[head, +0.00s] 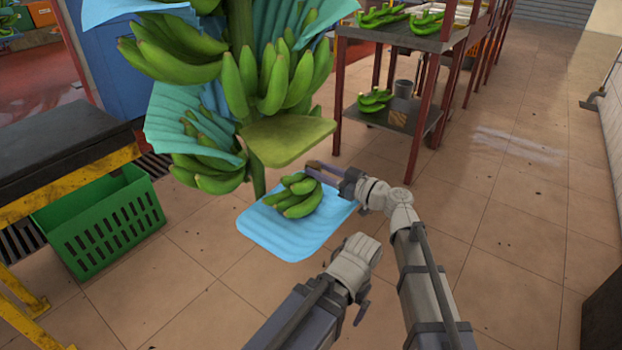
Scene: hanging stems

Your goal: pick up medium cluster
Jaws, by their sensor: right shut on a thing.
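A medium cluster of green bananas (298,197) is in the middle of the head view, in front of a light blue ridged sheet (285,235). I cannot tell whether it rests on the sheet or hangs just above it. My right gripper (317,171) reaches in from the right and is shut on the brownish stem end at the top of the cluster. My left arm's pale wrist is lower, near the middle; its fingers are mostly hidden. A large hanging stem (243,30) carries several green banana bunches between blue sheets, with a flat green leaf-like piece (287,141) below them.
A green crate (105,225) stands at the left beside a dark-topped table with yellow edges (60,150). A red-framed rack (420,110) behind holds several small banana clusters. The tiled floor at the right is clear.

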